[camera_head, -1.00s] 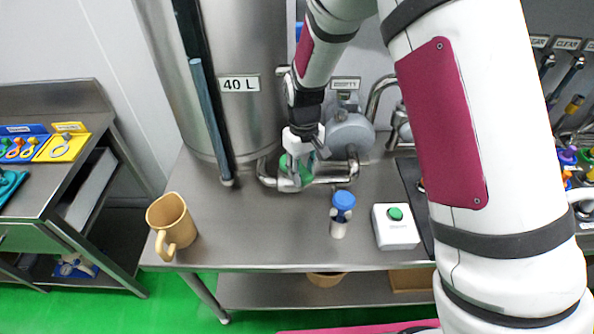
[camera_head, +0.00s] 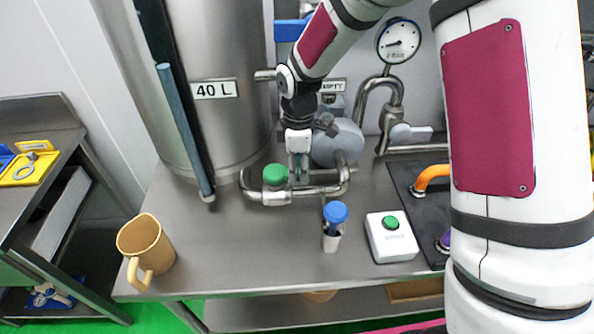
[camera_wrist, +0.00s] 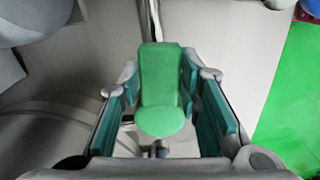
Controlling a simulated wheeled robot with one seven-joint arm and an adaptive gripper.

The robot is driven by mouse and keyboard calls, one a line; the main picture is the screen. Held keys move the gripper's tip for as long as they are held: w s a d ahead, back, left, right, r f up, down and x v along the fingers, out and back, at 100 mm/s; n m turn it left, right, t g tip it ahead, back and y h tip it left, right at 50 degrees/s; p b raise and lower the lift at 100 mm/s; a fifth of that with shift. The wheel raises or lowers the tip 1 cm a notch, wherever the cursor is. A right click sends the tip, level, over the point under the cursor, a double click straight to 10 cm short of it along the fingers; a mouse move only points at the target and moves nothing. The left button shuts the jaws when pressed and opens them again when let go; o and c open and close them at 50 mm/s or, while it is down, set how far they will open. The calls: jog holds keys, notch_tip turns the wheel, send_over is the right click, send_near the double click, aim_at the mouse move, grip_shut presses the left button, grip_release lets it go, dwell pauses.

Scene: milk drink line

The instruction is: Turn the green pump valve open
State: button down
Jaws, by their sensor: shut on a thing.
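The green pump valve (camera_head: 275,175) sits on the bent metal pipe in front of the tank; its round top shows in the head view. My gripper (camera_head: 298,180) points down just right of that round top and hides the part behind it. In the wrist view the green valve handle (camera_wrist: 160,80) lies lengthwise between the two teal-padded fingers of my gripper (camera_wrist: 160,75). The fingertips close on both sides of its far, flat part, and its rounded end faces the camera.
The grey pump (camera_head: 338,145) and gauge (camera_head: 399,41) are behind. The tank (camera_head: 225,125) stands left. A blue-topped item (camera_head: 335,213) and a white box with a green button (camera_head: 391,238) are in front right. A tan jug (camera_head: 145,248) is at the left edge. Table between is clear.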

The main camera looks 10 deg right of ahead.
aim_at(298, 169)
jog(key=shift+w+n, duration=0.4)
jog(key=shift+n, duration=0.3)
jog(key=c, duration=1.2)
grip_release()
jog(key=shift+o, duration=0.2)
jog(key=shift+r, duration=0.1)
notch_tip(298, 169, up, 12)
jog(key=shift+d, duration=0.1)
